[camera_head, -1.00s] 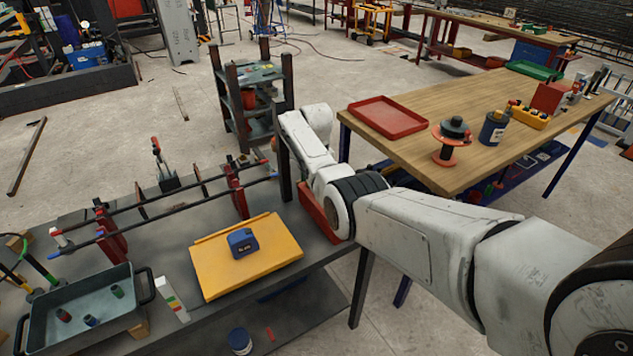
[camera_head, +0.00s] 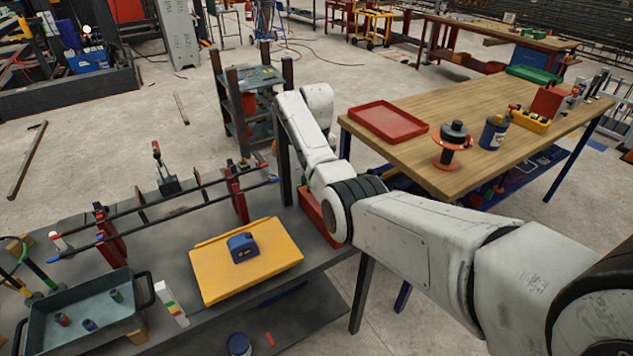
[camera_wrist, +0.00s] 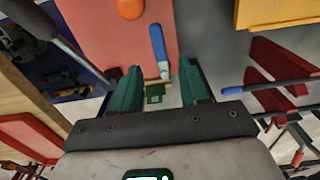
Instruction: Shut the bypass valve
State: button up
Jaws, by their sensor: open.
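In the wrist view, a blue lever (camera_wrist: 158,44) with a pale metal end lies over a red-orange panel (camera_wrist: 95,30). It looks like the valve handle, but I cannot make out a label or valve body. An orange round knob (camera_wrist: 130,8) sits on the panel above it. My gripper (camera_wrist: 162,84) has two green fingers, apart, with the lever's metal end seen between their tips; I cannot tell whether they touch. In the head view, the red panel (camera_head: 314,213) shows partly at the bench edge; my arm hides the lever and gripper.
The grey bench (camera_head: 180,255) holds a yellow board (camera_head: 215,280) with a blue block (camera_head: 243,247), red clamps (camera_head: 237,195) with long bars, and a dark tray (camera_head: 50,308). A wooden table (camera_head: 420,155) with a red tray (camera_head: 388,122) stands to the right, close to my arm.

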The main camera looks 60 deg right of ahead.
jog(key=shift+r, duration=2.25)
